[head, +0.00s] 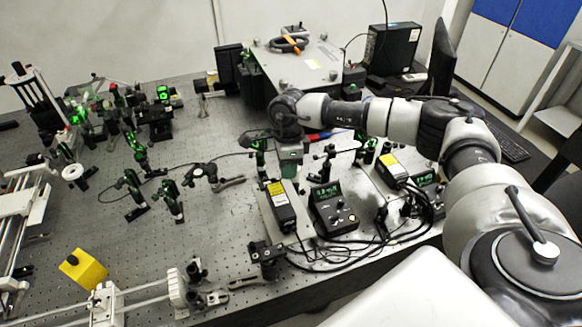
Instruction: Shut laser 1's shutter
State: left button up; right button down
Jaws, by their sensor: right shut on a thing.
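I cannot read which is laser 1. My right arm reaches in from the right, and my right gripper (289,168) points down at the far, front end of the left-hand laser. It is shut on a small part there, which looks like that laser's shutter; the gripper hides the part and its position. My left gripper is not in view.
A control box with a lit green display (329,204) stands right of the left-hand laser, with black cables in front. Posts and optics mounts (170,199) stand to the left. A large grey box (296,66) is behind.

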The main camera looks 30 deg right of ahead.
jog(key=h, duration=0.1)
jog(key=a+h, duration=0.1)
jog(key=b, duration=0.1)
jog(key=shift+w+a+r+g+h, duration=0.2)
jog(key=shift+w+g+h, duration=0.1)
jog(key=shift+h, duration=0.1)
jog(key=shift+w+a+r+g+h+b, duration=0.1)
jog(key=shift+a+g+h+b, duration=0.2)
jog(key=shift+h, duration=0.4)
jog(key=shift+s+a+g+h+b, duration=0.1)
jog(key=shift+a+h+b, duration=0.1)
jog(key=shift+h+b, duration=0.4)
jog(key=shift+w+a+r+g+h+b, duration=0.1)
jog(key=shift+a+g+h+b, duration=0.15)
jog(key=shift+h, duration=0.55)
jog(key=c, duration=1.2)
grip_release()
jog(key=shift+a+f, duration=0.1)
jog(key=shift+c, duration=0.2)
jog(key=b+v, duration=0.1)
jog(key=v, duration=1)
jog(key=shift+a+f, duration=0.1)
jog(key=shift+f, duration=0.05)
